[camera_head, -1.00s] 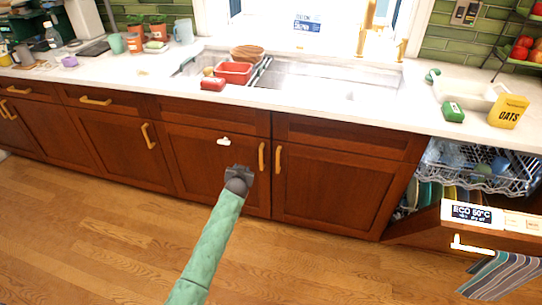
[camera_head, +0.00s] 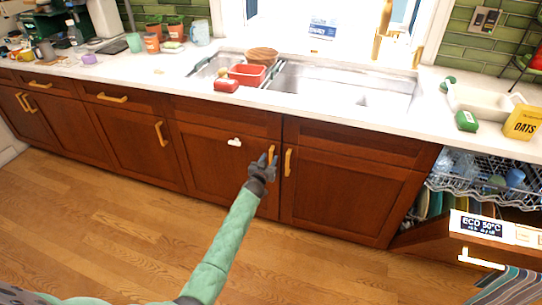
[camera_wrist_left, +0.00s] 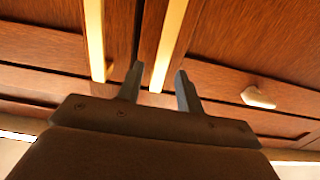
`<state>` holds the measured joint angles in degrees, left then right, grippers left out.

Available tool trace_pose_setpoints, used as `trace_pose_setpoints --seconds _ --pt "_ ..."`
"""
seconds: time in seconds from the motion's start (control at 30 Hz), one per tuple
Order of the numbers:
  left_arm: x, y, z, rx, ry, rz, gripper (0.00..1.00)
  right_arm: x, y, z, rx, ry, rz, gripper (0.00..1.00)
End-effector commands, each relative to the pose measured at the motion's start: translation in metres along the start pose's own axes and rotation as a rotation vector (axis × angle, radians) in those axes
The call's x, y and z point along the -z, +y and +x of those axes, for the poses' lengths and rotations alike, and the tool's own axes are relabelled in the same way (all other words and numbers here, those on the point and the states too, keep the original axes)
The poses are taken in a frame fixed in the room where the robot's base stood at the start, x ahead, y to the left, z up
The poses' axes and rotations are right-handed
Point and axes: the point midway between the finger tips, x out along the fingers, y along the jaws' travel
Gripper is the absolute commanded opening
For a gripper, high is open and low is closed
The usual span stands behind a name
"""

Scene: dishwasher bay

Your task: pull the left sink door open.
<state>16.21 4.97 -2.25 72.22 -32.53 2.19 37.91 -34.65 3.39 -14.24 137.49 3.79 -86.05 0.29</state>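The left sink door (camera_head: 208,160) is a dark reddish wood panel under the sink and looks shut. Its upright golden handle (camera_head: 271,150) is at its right edge; this handle (camera_wrist_left: 168,45) also shows in the left wrist view. My left gripper (camera_head: 266,160) is in front of the handle's lower part. In the left wrist view its two dark fingers (camera_wrist_left: 158,82) are apart, with the handle's near end between them. I cannot tell whether they touch it. My right gripper is not in view.
The right sink door's handle (camera_head: 288,162) stands close beside, just outside one finger in the wrist view. A small white piece (camera_head: 234,142) is on the left door. The dishwasher door (camera_head: 490,232) hangs open at right. The floor (camera_head: 130,235) is clear.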

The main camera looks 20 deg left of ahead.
Motion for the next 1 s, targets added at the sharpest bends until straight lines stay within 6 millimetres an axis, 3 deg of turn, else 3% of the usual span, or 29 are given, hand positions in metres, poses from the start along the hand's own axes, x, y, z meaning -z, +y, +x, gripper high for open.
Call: trace_pose_setpoints --seconds 0.23,0.63,0.67,0.83,1.0 --pt "0.0 0.0 0.024 0.001 0.0 0.0 0.36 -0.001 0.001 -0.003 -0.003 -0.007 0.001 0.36" --pt "0.0 0.0 0.029 0.0 0.0 0.0 0.36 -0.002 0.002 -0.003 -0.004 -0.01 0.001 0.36" --pt "0.0 0.0 0.029 0.0 0.0 0.0 0.34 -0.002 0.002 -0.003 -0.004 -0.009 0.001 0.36" --pt "0.0 0.0 0.029 0.0 0.0 0.0 0.01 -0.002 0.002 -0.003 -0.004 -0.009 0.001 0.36" --pt "0.0 0.0 0.029 0.0 0.0 0.0 0.0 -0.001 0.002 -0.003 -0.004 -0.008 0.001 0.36"
